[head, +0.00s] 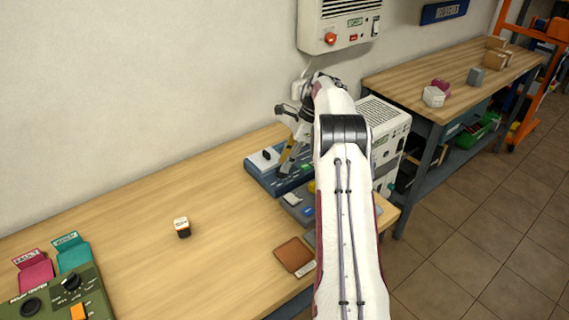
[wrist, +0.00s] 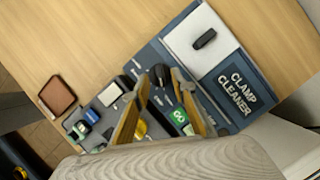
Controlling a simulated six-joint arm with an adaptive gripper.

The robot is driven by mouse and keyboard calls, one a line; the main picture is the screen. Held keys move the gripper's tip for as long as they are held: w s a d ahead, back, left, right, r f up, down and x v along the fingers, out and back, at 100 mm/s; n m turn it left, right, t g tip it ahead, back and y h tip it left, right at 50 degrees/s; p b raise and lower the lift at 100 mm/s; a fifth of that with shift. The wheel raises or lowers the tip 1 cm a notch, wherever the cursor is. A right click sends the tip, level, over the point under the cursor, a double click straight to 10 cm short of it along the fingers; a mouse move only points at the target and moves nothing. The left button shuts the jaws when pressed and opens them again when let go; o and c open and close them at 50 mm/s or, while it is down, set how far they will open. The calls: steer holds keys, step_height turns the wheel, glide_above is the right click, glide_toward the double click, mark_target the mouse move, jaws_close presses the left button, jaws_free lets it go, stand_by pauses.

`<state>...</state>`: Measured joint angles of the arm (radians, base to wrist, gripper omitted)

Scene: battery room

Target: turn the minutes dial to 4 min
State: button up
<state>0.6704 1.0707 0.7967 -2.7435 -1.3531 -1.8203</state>
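The clamp cleaner (wrist: 236,92) is a low blue unit with a white top panel bearing a black handle. It also shows in the head view (head: 259,181), near the wall, partly behind my arm. A small black knob (wrist: 160,75), apparently the minutes dial, stands on its blue face; its pointer and scale are too small to read. My gripper (wrist: 162,83) is open, its two yellow-padded fingers pointing at the unit with the knob between their tips. Whether they touch the knob I cannot tell. In the head view my gripper (head: 285,170) is down at the unit.
A grey tray (head: 292,209) with small items lies beside the unit, near a brown mat (head: 294,253). A relay tester (head: 50,303) is at lower left. A white cabinet (head: 388,130) stands right of my arm.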

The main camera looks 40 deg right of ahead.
steer(key=shift+w+a+f, duration=0.1)
steer(key=shift+a+f, duration=0.15)
steer(key=shift+f, duration=0.35)
jaws_close()
steer(key=shift+m, duration=0.7)
steer(key=shift+a+m+t+h, duration=0.1)
steer(key=shift+m+t+h, duration=0.35)
steer(key=shift+m, duration=0.65)
steer(key=m, duration=0.1)
steer(key=m+h, duration=0.1)
steer(key=m, duration=0.1)
steer(key=shift+s+a+t, duration=0.15)
steer(key=shift+s+t, duration=0.1)
steer(key=shift+t, duration=0.1)
steer(key=shift+a+m+h, duration=0.1)
steer(key=shift+m+h, duration=0.6)
steer(key=shift+m, duration=1)
steer(key=shift+a+m+h, duration=0.1)
steer(key=shift+m+h, duration=0.55)
steer(key=shift+m, duration=1.35)
